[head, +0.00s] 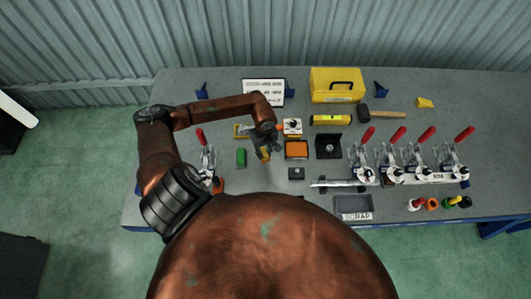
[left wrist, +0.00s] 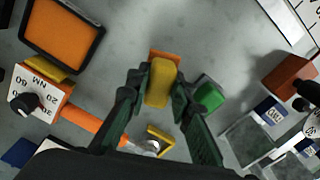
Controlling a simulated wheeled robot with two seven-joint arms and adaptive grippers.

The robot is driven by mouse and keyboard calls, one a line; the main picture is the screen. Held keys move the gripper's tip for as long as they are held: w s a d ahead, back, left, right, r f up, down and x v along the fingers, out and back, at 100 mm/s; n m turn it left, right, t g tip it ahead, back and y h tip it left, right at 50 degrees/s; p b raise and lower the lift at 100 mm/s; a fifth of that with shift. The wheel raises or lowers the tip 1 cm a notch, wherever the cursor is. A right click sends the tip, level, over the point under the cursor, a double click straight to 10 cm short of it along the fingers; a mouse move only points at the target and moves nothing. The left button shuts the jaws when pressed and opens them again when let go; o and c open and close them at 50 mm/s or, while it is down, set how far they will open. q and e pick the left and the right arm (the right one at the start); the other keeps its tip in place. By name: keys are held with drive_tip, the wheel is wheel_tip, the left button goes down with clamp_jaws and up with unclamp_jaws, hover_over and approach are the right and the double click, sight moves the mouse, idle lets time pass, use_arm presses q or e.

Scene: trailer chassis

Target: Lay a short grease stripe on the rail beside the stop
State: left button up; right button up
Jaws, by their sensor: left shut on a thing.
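My left gripper (head: 264,148) is shut on a yellow block-like piece (left wrist: 160,85), also seen in the head view (head: 264,156). An orange edge shows at its far end in the left wrist view; I cannot tell whether it belongs to the piece. The gripper hangs over the bench between a green block (head: 241,158) and an orange-filled black tray (head: 296,149). A pale metal rail (head: 325,183) lies to the right of the gripper, apart from it. I cannot make out the stop or any grease. My right gripper is not in view.
Toggle clamps with red handles (head: 368,136) stand at the right, others at the left. A grey tray (head: 352,204) lies in front of the rail. A dial device (head: 292,127), yellow level (head: 331,120), hammer (head: 385,114) and yellow toolbox (head: 337,85) are behind.

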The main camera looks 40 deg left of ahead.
sight(266, 153)
use_arm(q)
drive_tip(key=shift+w+a+f, duration=0.15)
drive_tip(key=shift+w+f, duration=0.4)
drive_tip(key=shift+f, duration=0.05)
drive_tip(key=shift+w+a+f, duration=0.15)
drive_tip(key=shift+w+f, duration=0.25)
drive_tip(key=shift+f, duration=0.1)
wheel_tip(266, 153, down, 3)
drive_tip(key=shift+w+r+p, duration=0.1)
drive_tip(key=shift+w+p, duration=0.05)
drive_tip(key=shift+p, duration=0.6)
drive_tip(key=shift+a+f, duration=0.15)
drive_tip(key=shift+f, duration=0.2)
drive_tip(key=shift+f, duration=0.15)
drive_tip(key=o, duration=1)
